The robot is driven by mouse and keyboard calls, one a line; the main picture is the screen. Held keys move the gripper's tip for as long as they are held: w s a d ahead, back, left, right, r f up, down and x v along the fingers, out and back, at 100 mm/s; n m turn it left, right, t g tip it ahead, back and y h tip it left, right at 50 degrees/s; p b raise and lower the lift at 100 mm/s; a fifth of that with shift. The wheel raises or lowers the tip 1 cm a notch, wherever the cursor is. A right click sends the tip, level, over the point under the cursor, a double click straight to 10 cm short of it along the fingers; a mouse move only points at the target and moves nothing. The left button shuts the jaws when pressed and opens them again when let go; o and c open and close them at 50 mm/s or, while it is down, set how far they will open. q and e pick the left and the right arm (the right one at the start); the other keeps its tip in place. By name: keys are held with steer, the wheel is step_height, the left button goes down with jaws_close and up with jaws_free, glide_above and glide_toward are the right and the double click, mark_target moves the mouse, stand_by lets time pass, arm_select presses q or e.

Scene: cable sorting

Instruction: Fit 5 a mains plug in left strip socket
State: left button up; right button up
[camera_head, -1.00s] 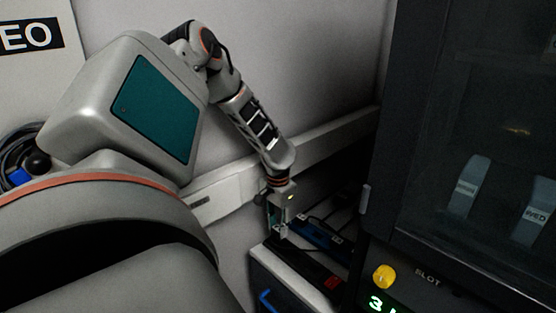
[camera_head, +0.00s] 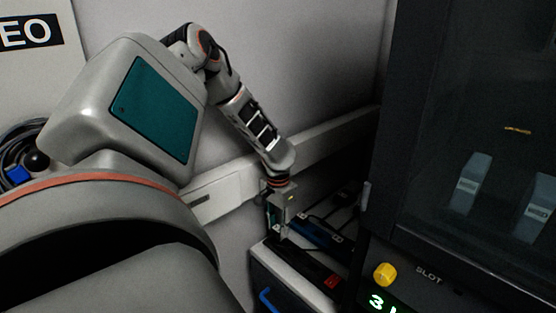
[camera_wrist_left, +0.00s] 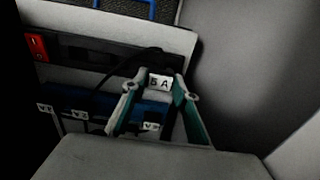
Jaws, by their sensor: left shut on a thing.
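My left gripper (camera_head: 279,228) reaches down over the far left end of a power strip on a white cabinet top. In the left wrist view its teal-lined fingers (camera_wrist_left: 158,98) are shut on a plug with a white label reading "5 A" (camera_wrist_left: 160,82). A dark cable arches beside the plug. A blue strip (camera_wrist_left: 100,106) with white labelled tags lies under the fingers. A black strip (camera_wrist_left: 90,52) with a red switch (camera_wrist_left: 37,46) lies parallel to it. I cannot tell whether the plug's pins are in a socket. My right gripper is not in view.
A dark glass-fronted cabinet (camera_head: 460,120) with a yellow knob (camera_head: 385,274) stands close on the right. A wall with a pale rail (camera_head: 330,137) runs behind the strips. A blue handle (camera_head: 268,299) is on the white cabinet's front.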

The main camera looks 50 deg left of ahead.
arm_select(q)
steer(key=shift+f+b, duration=0.6)
steer(key=shift+f, duration=0.2)
stand_by(0.7)
stand_by(0.3)
steer(key=o, duration=1.3)
steer(key=o, duration=0.5)
